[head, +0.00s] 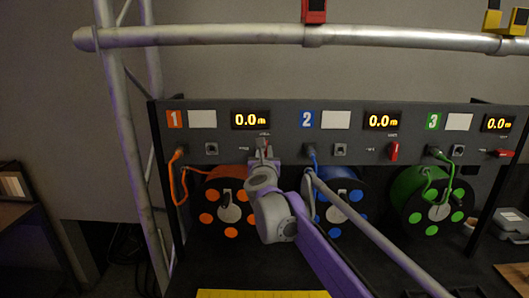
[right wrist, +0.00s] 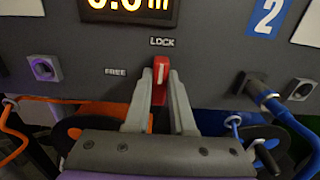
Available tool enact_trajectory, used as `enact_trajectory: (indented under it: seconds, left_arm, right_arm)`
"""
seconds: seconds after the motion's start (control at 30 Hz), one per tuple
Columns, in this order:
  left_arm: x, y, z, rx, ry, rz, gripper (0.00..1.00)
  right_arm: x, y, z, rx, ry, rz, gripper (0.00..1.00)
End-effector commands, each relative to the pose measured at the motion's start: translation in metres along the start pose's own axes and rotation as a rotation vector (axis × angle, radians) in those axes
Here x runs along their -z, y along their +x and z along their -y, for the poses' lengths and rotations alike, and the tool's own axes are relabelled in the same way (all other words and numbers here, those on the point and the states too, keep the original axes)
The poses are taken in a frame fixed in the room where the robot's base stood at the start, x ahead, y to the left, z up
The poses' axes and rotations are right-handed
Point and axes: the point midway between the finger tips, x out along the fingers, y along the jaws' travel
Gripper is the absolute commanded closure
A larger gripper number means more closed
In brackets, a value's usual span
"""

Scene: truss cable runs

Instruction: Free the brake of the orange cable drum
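The orange cable drum (head: 229,206) hangs under panel section 1, partly hidden by my right arm. Its brake lever is a red handle (right wrist: 160,78) that points up at the LOCK label (right wrist: 162,42); the FREE label (right wrist: 116,72) is to its left. My right gripper (right wrist: 160,92) has one finger on each side of the lever, and the fingers look closed against it. In the head view the gripper (head: 264,148) is at the panel, just below the orange drum's display (head: 250,119), which reads 0.0 m. My left gripper is not in view.
A blue drum (head: 345,205) and a green drum (head: 420,208) stand to the right, with red levers. Orange cable (head: 179,180) runs from a panel plug at left. A truss tube (head: 200,36) crosses above. A grey diagonal tube (head: 380,237) passes before the blue drum.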

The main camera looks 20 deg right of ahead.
Motion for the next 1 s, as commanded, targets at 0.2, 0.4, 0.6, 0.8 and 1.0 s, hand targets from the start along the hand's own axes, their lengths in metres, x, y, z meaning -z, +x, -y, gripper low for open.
enact_trajectory:
  seconds: [0.2, 0.4, 0.6, 0.8, 1.0]
  left_arm:
    - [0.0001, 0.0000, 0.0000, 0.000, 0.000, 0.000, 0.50]
    - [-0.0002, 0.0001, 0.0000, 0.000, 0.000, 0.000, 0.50]
    - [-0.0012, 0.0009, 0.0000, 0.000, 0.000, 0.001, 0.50]
    - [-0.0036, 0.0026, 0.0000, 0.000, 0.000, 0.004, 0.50]
    - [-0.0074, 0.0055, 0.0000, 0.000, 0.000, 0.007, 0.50]
  right_arm:
    - [-0.0001, 0.0000, 0.0000, 0.000, 0.000, 0.000, 1.00]
    - [0.0000, -0.0001, -0.0002, 0.000, -0.016, 0.000, 1.00]
    - [0.0002, -0.0001, -0.0010, 0.000, -0.089, 0.000, 1.00]
    - [0.0005, -0.0001, -0.0024, 0.000, -0.235, 0.000, 1.00]
    - [0.0016, -0.0001, -0.0039, 0.001, -0.423, 0.000, 1.00]
